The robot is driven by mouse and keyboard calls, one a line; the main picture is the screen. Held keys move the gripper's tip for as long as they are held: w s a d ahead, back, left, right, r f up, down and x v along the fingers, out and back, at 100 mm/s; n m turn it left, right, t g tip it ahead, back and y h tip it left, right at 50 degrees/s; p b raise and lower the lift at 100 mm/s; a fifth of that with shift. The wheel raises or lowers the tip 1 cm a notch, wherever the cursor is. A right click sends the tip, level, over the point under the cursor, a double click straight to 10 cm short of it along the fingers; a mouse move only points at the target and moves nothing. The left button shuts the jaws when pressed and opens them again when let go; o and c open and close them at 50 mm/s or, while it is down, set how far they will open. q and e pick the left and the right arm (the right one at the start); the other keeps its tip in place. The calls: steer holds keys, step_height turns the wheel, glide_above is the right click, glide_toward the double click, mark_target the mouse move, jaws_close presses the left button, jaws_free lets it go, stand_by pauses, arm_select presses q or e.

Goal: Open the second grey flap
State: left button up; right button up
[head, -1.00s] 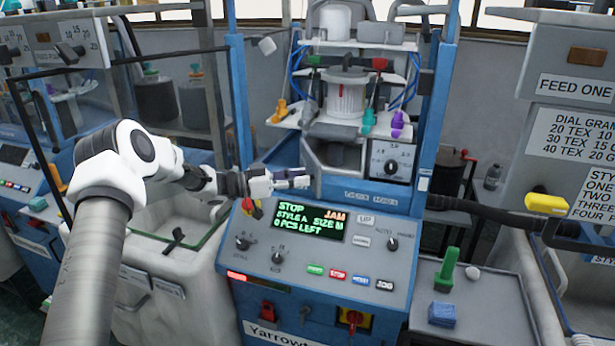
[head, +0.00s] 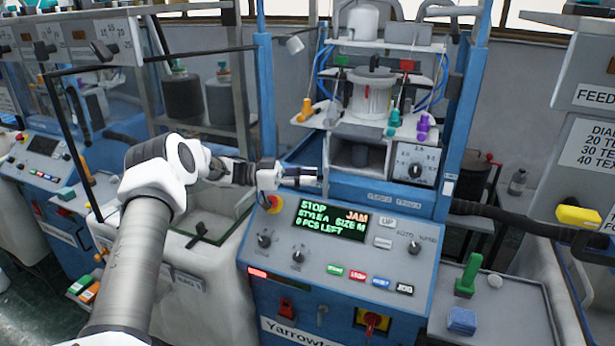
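My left gripper (head: 304,177) reaches in from the left to the middle machine. It is above the sloped control panel (head: 385,262) and left of a dark, open-fronted recess (head: 358,153) in the grey housing. The fingers are small and seen side-on, so I cannot tell if they are apart, and I see nothing held. A grey ledge (head: 352,172) lies below the recess. I cannot make out which part is the second grey flap. The screen (head: 331,220) shows STOP and JAM. My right gripper is out of view.
Blue posts (head: 267,100) flank the machine. Orange, teal and purple clips (head: 423,127) sit on the white shelf above the recess. A grey side table (head: 495,300) holds a green tool (head: 468,275) and a blue block (head: 462,321). A pale bin (head: 210,250) lies under my arm.

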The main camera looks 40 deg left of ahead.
arm_select(q)
steer(key=shift+o, duration=1)
steer(key=shift+w, duration=0.1)
step_height(320, 180, up, 10)
steer(key=shift+c, duration=0.3)
